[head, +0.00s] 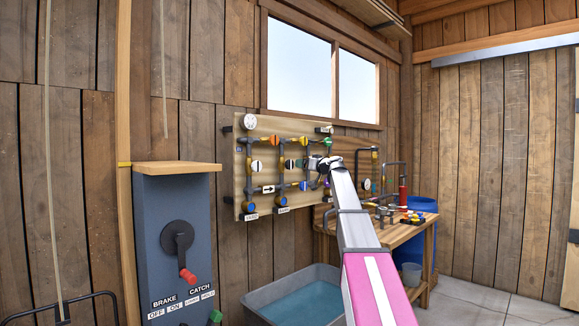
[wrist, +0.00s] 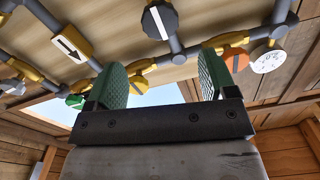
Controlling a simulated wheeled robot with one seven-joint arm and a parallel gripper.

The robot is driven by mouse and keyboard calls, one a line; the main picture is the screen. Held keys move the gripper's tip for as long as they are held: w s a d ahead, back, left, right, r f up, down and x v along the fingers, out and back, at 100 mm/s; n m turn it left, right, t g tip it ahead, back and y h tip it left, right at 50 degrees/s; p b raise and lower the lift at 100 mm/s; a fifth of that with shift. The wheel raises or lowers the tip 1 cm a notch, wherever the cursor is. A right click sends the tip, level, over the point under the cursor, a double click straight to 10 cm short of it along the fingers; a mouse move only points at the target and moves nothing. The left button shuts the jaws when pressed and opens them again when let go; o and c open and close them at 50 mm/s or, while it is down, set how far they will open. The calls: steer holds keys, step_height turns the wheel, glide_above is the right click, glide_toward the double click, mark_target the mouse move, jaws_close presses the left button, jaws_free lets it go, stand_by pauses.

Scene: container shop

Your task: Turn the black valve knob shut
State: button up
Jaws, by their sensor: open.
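The black valve knob (wrist: 160,20) is a dark octagonal disc with a white stripe, at the top of the wrist view, on a grey pipe. In the head view a dark knob with a white mark (head: 289,163) sits mid-board; I cannot tell for sure that it is the same one. My gripper (wrist: 163,78) is open, its two green-padded fingers apart with nothing between them. The knob appears beyond the fingertips, apart from them. In the head view my gripper (head: 322,163) is at the right part of the board, its fingers too small to make out.
The pipe board (head: 243,160) carries an orange knob (wrist: 228,42), a gauge (wrist: 268,60), an arrow plate (wrist: 70,47) and other knobs close by. Below stand a water trough (head: 262,296) and a workbench (head: 400,236) with fittings. A grey lever box (head: 150,225) is at left.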

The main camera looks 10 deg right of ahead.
mark_target(291, 164)
steer(key=x, duration=1)
steer(key=shift+w+a, duration=0.15)
steer(key=shift+w, duration=0.05)
steer(key=shift+f, duration=0.1)
steer(key=c, duration=0.9)
